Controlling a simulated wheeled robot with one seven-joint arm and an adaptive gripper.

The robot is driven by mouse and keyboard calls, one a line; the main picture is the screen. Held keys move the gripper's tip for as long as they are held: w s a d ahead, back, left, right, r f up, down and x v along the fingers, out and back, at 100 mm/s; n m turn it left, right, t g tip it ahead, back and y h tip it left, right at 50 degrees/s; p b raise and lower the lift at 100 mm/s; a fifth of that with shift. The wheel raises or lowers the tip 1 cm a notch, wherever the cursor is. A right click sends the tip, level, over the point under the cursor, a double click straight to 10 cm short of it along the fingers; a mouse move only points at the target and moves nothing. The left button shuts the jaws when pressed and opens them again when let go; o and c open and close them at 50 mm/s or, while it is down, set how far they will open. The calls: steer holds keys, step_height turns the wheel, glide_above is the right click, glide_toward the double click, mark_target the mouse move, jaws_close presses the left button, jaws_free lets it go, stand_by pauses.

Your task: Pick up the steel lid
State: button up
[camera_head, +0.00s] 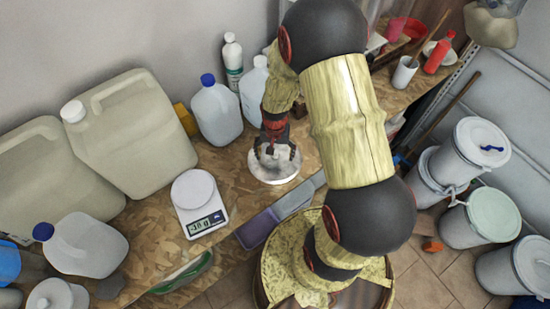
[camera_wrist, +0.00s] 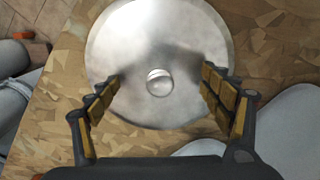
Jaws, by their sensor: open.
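The steel lid (camera_wrist: 160,45) is a round, shiny metal disc with a small round knob (camera_wrist: 159,82) at its middle. It lies flat on the wooden chipboard bench, knob up. In the head view the lid (camera_head: 274,169) is at the bench's middle, partly hidden under my gripper. My gripper (camera_wrist: 161,92) is open above the lid, with one padded finger on each side of the knob and clear gaps between. In the head view my gripper (camera_head: 273,150) points down over the lid. Whether the fingertips touch the lid I cannot tell.
A kitchen scale (camera_head: 195,195) stands left of the lid. White jugs with blue caps (camera_head: 216,112) stand behind it, and large canisters (camera_head: 130,135) at left. Lidded drums (camera_head: 470,150) stand on the floor at right. The bench's front edge is close to the lid.

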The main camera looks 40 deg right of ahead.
steer(key=shift+c, duration=1.2)
steer(key=shift+s, duration=0.15)
jaws_close()
